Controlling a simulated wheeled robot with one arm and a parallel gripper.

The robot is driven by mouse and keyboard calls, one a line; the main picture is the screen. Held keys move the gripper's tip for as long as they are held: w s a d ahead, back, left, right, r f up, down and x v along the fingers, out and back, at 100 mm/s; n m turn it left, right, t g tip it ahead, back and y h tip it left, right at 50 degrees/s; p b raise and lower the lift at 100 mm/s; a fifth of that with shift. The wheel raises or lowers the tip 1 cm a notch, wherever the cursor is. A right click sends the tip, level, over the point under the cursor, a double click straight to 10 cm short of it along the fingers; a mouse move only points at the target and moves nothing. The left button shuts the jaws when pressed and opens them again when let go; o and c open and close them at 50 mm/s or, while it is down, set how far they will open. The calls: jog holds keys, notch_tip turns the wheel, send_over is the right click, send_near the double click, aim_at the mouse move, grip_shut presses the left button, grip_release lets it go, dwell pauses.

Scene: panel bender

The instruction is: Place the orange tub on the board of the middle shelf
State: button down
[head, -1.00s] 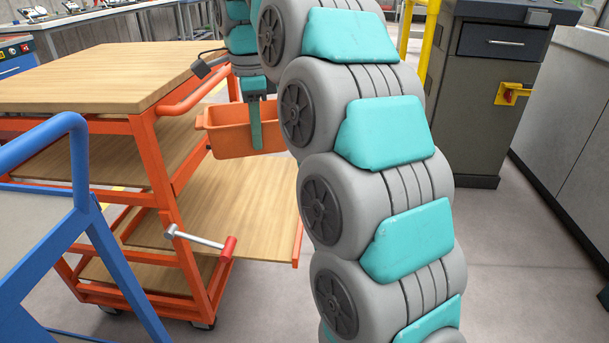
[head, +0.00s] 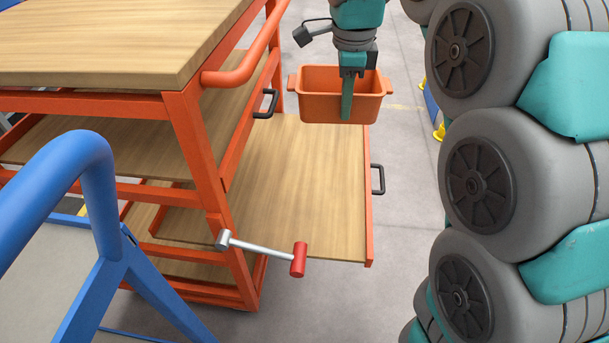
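The orange tub (head: 315,108) hangs upright in my gripper (head: 347,97). One teal finger runs down the tub's near wall; the other finger is hidden. The gripper looks shut on this wall. An orange shelf cart has wooden boards below its thick wooden top. The middle board (head: 285,200) is pulled out to the right, bare, with a black handle on its right edge. In the picture the tub overlaps this board's far right corner; it appears above it, but its exact height and whether it is over the board are unclear.
The upper board (head: 80,145) is pushed in, with its own black handle. A lever with a red grip (head: 299,260) sticks out from the cart's front post. A blue rail (head: 85,160) stands at near left. Floor right of the cart is clear up to my arm.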

jog(key=s+f+b, duration=0.3)
jog(key=s+f, duration=0.1)
jog(key=f, duration=0.5)
jog(key=s+f+b, duration=0.2)
jog(key=s+f, duration=0.2)
jog(key=f, duration=0.5)
jog(key=shift+m, duration=0.4)
jog(key=w+a, duration=0.1)
jog(key=w, duration=0.4)
jog(key=w+a, duration=0.2)
jog(key=w, duration=0.3)
jog(key=w+a+f, duration=0.1)
jog(key=w, duration=0.3)
jog(key=shift+w+a+f, duration=0.1)
jog(key=shift+w+a, duration=0.25)
jog(key=shift+w, duration=0.2)
jog(key=shift+f, duration=1.75)
jog(key=shift+f, duration=0.1)
jog(key=c, duration=1)
grip_release()
jog(key=shift+c, duration=0.2)
notch_tip(320, 180, up, 12)
jog(key=shift+s, duration=0.4)
